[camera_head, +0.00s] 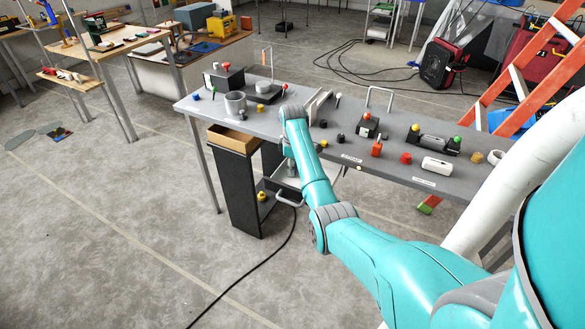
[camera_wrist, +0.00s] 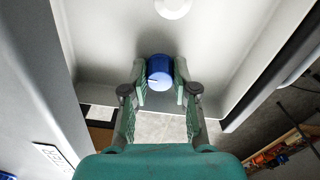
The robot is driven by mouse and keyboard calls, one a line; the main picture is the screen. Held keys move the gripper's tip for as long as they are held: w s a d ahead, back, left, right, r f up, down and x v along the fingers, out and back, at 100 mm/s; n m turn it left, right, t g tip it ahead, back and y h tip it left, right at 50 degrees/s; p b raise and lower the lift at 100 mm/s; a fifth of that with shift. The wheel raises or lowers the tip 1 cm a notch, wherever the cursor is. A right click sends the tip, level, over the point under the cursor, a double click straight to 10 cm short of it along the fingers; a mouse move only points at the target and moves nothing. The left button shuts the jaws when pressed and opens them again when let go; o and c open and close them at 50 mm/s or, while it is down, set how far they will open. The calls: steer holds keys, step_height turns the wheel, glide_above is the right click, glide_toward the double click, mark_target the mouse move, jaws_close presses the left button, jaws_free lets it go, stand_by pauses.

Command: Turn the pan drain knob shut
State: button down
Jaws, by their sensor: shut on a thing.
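The blue pan drain knob (camera_wrist: 160,72) shows in the wrist view as a short cylinder with a thin dark line on its face. My gripper (camera_wrist: 160,80) has one finger on each side of the knob and is shut on it. The knob stands at the wall of a pale pan (camera_wrist: 110,35). In the head view, my gripper (camera_head: 289,168) is low at the front edge of the grey table, by the pale pan (camera_head: 318,172) under the tabletop. My arm hides the knob there.
A white disc (camera_wrist: 172,7) sits inside the pan. The grey table (camera_head: 330,155) carries several small knobs, blocks and fixtures. A black cabinet with an open wooden drawer (camera_head: 234,139) stands left of my gripper. A black cable (camera_head: 262,275) lies on the floor.

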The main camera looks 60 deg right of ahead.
steer(key=shift+n, duration=0.3)
steer(key=c, duration=0.9)
jaws_free()
steer(key=shift+r, duration=0.1)
step_height(320, 180, up, 7)
steer(key=shift+r, duration=0.15)
